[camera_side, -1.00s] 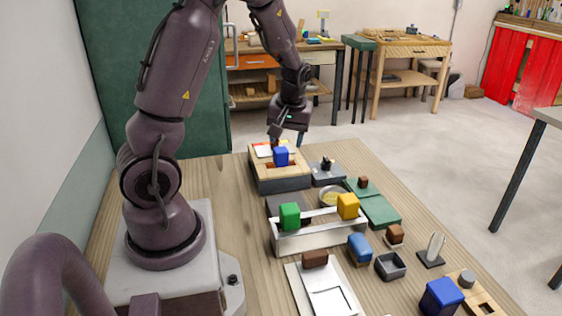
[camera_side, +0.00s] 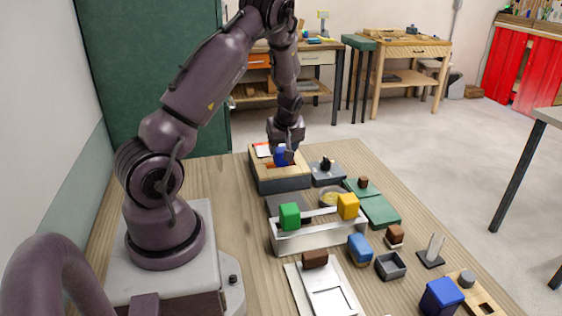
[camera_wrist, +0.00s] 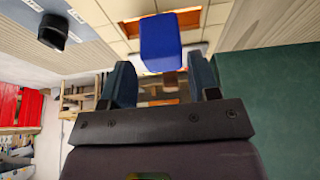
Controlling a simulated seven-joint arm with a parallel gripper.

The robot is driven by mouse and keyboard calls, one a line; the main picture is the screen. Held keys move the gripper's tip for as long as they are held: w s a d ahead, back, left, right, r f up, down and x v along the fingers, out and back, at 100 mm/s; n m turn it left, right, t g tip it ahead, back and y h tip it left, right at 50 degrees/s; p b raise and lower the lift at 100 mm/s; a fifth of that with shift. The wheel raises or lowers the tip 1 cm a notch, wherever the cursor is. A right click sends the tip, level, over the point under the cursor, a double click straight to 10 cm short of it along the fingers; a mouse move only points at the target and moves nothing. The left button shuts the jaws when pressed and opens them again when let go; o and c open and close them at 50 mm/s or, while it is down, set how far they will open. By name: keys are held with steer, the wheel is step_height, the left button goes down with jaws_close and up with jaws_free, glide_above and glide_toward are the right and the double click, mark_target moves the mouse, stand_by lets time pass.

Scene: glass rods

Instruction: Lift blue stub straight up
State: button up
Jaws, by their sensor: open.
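The blue stub (camera_side: 280,157) stands up from the wooden-topped box (camera_side: 284,181) at the back of the table. My gripper (camera_side: 286,147) points down at the stub and partly hides it in the side view. In the wrist view, the stub (camera_wrist: 160,42) lies ahead of and between the two spread fingers of my gripper (camera_wrist: 161,66). A gap shows on both sides of it. The fingers are open and hold nothing. Whether a finger touches the stub cannot be told.
A grey block with a black knob (camera_side: 327,172) stands right of the box. Nearer are a white tray (camera_side: 318,237) with a green block (camera_side: 290,216) and a yellow block (camera_side: 347,206). Bare table (camera_side: 215,180) lies left of the box.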

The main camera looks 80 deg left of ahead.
mark_target(281, 164)
steer(key=x, duration=0.4)
steer(key=shift+s+a+f, duration=0.1)
steer(key=shift+s+f, duration=0.05)
steer(key=shift+f, duration=0.1)
steer(key=c, duration=0.7)
steer(key=shift+c, duration=0.3)
steer(key=shift+r, duration=0.1)
